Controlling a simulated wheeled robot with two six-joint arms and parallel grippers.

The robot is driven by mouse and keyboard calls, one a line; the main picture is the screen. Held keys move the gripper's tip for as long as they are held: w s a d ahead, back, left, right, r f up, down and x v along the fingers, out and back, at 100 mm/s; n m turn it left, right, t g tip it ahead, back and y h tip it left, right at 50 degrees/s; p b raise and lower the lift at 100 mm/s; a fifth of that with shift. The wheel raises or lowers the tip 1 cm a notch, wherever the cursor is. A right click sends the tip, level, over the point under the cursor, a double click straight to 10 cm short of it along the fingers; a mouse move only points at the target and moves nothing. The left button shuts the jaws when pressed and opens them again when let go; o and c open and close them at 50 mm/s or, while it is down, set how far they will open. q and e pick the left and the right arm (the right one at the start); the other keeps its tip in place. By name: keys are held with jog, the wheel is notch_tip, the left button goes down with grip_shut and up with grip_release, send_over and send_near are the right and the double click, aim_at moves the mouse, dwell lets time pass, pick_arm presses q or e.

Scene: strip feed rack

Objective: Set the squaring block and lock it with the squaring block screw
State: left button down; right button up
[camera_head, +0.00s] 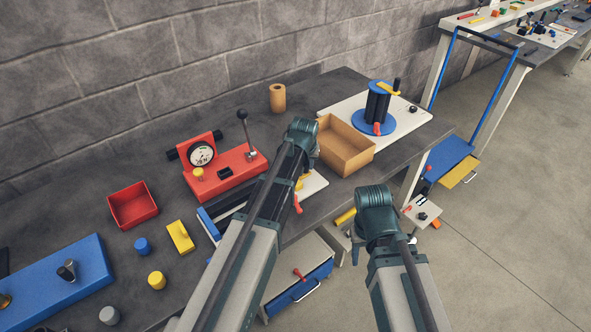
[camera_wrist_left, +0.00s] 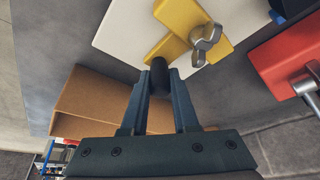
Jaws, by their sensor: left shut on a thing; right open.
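My left gripper (camera_wrist_left: 160,85) is shut on a dark cylindrical piece (camera_wrist_left: 159,76), held upright between its fingertips. In the left wrist view this piece is beside a yellow block (camera_wrist_left: 180,18) on a white plate (camera_wrist_left: 125,32); whether it touches the block I cannot tell. A silver wing screw (camera_wrist_left: 206,45) stands on the yellow block. In the head view my left arm hides most of this plate (camera_head: 314,184), and the left fingertips do not show. I cannot tell which piece is the squaring block.
An open cardboard box (camera_head: 343,147) is just right of my left wrist. A red gauge stand (camera_head: 222,176) is to the left. A blue reel stand (camera_head: 374,122) is behind the box.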

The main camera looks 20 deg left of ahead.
pick_arm(q)
jog(key=w+d, duration=0.1)
jog(key=w, duration=0.1)
jog(key=w+d, duration=0.2)
jog(key=shift+w+d, duration=0.15)
jog(key=c, duration=0.7)
grip_release()
jog(key=shift+w+d, duration=0.1)
jog(key=shift+r, duration=0.1)
jog(key=p+v, duration=1.2)
jog(key=v, duration=0.1)
jog(key=shift+s+r+p, duration=0.25)
jog(key=shift+r+p, duration=0.05)
jog(key=shift+p, duration=0.05)
